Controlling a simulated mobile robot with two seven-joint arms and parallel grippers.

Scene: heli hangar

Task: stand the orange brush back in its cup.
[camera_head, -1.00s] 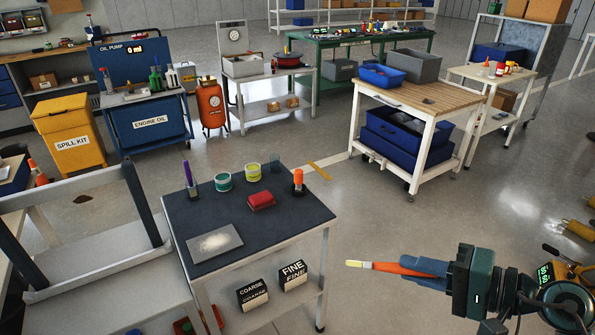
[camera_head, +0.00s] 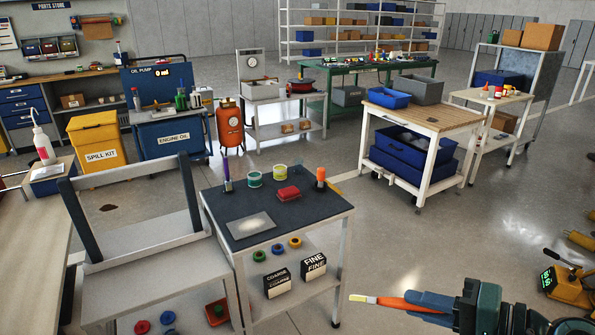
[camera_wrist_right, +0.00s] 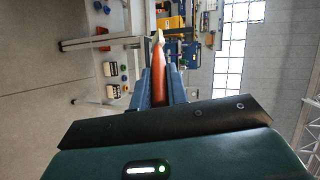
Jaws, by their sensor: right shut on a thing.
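My right gripper (camera_head: 410,302) is shut on the orange brush (camera_head: 388,302) at the lower right of the head view. The brush lies roughly level, its pale yellow tip pointing left, and is held over open floor, clear of the dark-topped table (camera_head: 295,212). The brush also shows between the blue fingers in the right wrist view (camera_wrist_right: 159,58). On the table, a purple item (camera_head: 227,175) and an orange item (camera_head: 320,175) stand upright in small dark holders. I cannot tell which one is the brush's cup. My left gripper is not in view.

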